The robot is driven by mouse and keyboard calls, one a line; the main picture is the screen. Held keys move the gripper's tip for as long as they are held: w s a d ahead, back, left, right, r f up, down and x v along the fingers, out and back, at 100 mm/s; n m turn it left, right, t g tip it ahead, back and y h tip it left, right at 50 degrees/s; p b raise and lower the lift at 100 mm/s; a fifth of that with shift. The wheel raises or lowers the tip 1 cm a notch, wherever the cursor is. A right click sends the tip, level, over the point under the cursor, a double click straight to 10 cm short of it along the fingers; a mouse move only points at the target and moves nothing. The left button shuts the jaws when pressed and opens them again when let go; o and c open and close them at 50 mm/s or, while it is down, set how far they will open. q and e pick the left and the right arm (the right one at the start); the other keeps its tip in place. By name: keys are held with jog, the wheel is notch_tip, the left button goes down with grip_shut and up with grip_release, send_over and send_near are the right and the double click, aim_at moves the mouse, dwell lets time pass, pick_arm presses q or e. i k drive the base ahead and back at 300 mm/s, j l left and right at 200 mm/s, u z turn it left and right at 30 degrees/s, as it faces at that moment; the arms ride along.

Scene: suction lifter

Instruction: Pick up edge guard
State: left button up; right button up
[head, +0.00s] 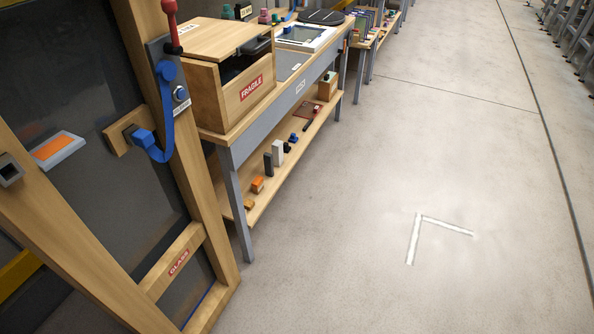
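Neither of my grippers is in the head view. I cannot tell for certain which thing is the edge guard. Several small parts stand on the bench's lower shelf (262,200): an orange piece (257,184), a dark upright block (268,164), a light grey upright block (278,152) and a small blue-and-black piece (293,139). A yellowish piece (249,203) lies at the shelf's near end. An orange-and-grey block (58,149) shows at the left by the wooden rack (205,150).
A workbench (300,90) carries a wooden box (245,95) marked FRAGILE. A blue strap (165,110) and a red handle (171,22) are on the rack. The floor (460,170) to the right is clear, with a white corner mark (416,235). Metal racks (570,35) stand far right.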

aim_at(257, 184)
jog(key=i+l+z, duration=0.25)
jog(key=i, duration=0.5)
jog(key=i+z, duration=0.25)
jog(key=i, duration=0.55)
jog(key=i+l+u, duration=0.1)
jog(key=i+u, duration=0.35)
jog(key=i+l+u, duration=0.25)
jog(key=i+u, duration=0.25)
jog(key=k, duration=0.1)
